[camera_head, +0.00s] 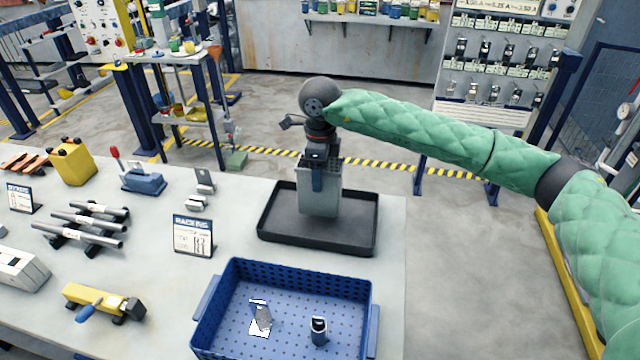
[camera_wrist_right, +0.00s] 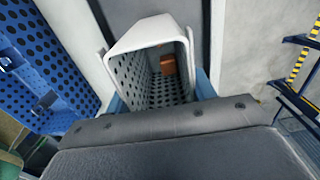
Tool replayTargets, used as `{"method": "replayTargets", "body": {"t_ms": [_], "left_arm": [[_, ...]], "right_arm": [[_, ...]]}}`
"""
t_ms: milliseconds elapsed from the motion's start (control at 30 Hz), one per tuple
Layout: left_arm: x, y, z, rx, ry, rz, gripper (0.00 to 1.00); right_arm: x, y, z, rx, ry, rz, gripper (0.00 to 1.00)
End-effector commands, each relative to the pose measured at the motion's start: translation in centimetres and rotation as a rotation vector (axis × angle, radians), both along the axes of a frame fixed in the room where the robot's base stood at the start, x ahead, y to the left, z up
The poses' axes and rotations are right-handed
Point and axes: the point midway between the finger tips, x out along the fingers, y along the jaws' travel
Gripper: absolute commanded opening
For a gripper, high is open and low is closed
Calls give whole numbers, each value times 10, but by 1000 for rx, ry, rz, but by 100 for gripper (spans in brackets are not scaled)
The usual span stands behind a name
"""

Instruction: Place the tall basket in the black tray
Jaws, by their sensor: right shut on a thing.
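The tall basket (camera_head: 318,199) is a narrow grey box, upright, inside the outline of the black tray (camera_head: 362,240) on the bench. I cannot tell whether its base touches the tray floor. My left gripper is not in view.
A blue perforated crate (camera_head: 285,272) with two small parts stands just in front of the tray. A racking sign (camera_head: 193,236) stands to the tray's left. Metal rods (camera_head: 82,228) and a yellow block (camera_head: 73,163) lie farther left. The bench ends right of the tray.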

Motion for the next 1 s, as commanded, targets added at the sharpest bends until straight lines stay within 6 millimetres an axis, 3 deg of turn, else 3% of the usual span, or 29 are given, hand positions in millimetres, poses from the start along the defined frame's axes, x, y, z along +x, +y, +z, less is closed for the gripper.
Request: {"method": "replayTargets", "body": {"t_ms": [333, 500, 1000], "left_arm": [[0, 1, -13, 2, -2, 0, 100], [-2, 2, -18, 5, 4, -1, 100], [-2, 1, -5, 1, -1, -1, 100]], "right_arm": [[-1, 0, -35, 0, 1, -1, 27], [-1, 0, -37, 0, 0, -1, 27], [-1, 0, -39, 0, 0, -1, 27]]}}
